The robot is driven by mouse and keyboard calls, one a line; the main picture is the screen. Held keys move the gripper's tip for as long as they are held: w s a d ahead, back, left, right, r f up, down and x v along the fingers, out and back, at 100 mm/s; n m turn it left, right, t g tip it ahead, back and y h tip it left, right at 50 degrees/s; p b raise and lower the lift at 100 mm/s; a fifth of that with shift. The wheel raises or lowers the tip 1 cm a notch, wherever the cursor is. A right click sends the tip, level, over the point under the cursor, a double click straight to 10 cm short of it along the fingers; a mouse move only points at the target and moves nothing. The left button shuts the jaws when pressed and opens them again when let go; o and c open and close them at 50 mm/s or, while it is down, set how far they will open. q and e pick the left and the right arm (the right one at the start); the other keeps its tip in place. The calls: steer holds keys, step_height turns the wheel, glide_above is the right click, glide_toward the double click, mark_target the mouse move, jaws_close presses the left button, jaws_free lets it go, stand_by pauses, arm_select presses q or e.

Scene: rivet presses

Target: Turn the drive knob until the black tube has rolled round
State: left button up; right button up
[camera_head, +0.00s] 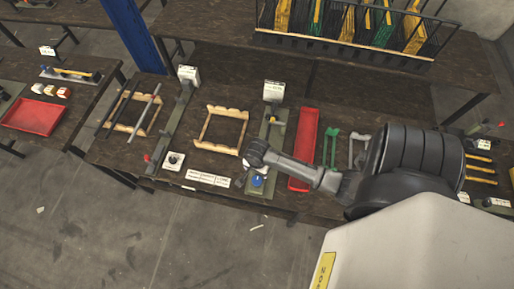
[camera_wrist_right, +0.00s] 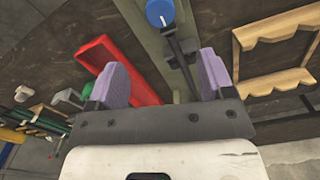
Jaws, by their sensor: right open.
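In the head view, a black tube (camera_head: 117,111) and a grey tube (camera_head: 146,107) lie across a light wooden rack (camera_head: 130,128) on the left of the bench. A dark round knob on a white plate (camera_head: 173,160), apparently the drive knob, sits at the bench's front edge, right of a red-tipped press lever. My right gripper (camera_head: 254,158) is over the press to the right of the knob, near its blue knob (camera_head: 257,181). In the right wrist view its purple fingers (camera_wrist_right: 163,82) are apart, with nothing held between them. My left gripper is not in view.
An empty wooden rack (camera_head: 221,130) stands between the knob and my right gripper. A red tray (camera_head: 303,149) and green stands (camera_head: 331,147) are to the right. A blue post (camera_head: 133,36) and wire basket (camera_head: 345,35) stand behind. White labels (camera_head: 207,179) lie in front.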

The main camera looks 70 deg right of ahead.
mark_target(257, 180)
step_height(257, 180, down, 12)
steer(key=shift+r+b, duration=0.1)
steer(key=shift+b, duration=0.6)
steer(key=shift+f, duration=0.9)
steer(key=shift+c, duration=0.4)
steer(key=c, duration=0.8)
steer(key=shift+c, duration=0.2)
